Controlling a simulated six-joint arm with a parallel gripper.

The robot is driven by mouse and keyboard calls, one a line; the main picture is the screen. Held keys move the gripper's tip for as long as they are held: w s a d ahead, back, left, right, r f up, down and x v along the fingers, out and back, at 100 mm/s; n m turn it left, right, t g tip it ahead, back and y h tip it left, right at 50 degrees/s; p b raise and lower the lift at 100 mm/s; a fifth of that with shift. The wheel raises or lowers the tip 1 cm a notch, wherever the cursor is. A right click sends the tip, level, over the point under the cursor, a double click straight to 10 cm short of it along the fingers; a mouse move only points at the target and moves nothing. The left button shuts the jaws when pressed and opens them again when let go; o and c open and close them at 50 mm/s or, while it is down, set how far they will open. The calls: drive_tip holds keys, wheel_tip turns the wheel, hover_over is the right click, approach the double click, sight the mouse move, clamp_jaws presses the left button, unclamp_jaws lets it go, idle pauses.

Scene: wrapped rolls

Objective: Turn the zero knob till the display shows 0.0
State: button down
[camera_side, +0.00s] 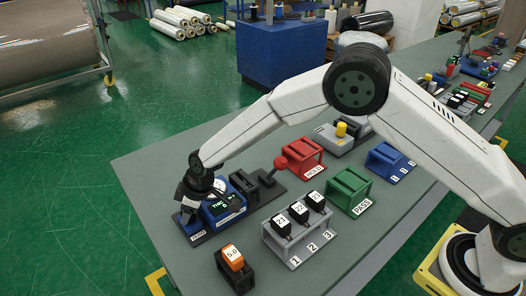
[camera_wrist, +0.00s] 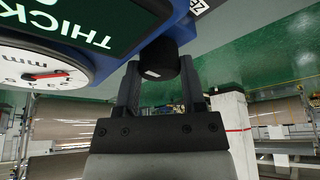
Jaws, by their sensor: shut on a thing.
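A blue thickness gauge (camera_side: 224,208) stands near the table's left edge, with a dark display and a white dial. In the wrist view the display (camera_wrist: 85,25) is cut off and shows only "THICK"; its number is out of view there and too small to read in the side view. The dial (camera_wrist: 38,70) has a red needle and "mm". My gripper (camera_wrist: 158,78) is shut on the black zero knob (camera_wrist: 162,58), one finger on each side. A small pale mark shows on the knob. In the side view my gripper (camera_side: 187,212) hides the knob above the ZERO label (camera_side: 198,237).
A black fixture with a red ball lever (camera_side: 280,163) adjoins the gauge. An orange 5.0 block (camera_side: 233,257) sits in a black stand in front. A grey rack (camera_side: 299,246) holds black numbered blocks. Red HOLD (camera_side: 304,154) and green PASS (camera_side: 348,193) racks stand further right.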

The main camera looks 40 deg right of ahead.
idle(0.3)
drive_tip(key=shift+c, duration=0.9)
unclamp_jaws()
drive_tip(key=shift+d+n, duration=0.1)
drive_tip(key=shift+n, duration=0.6)
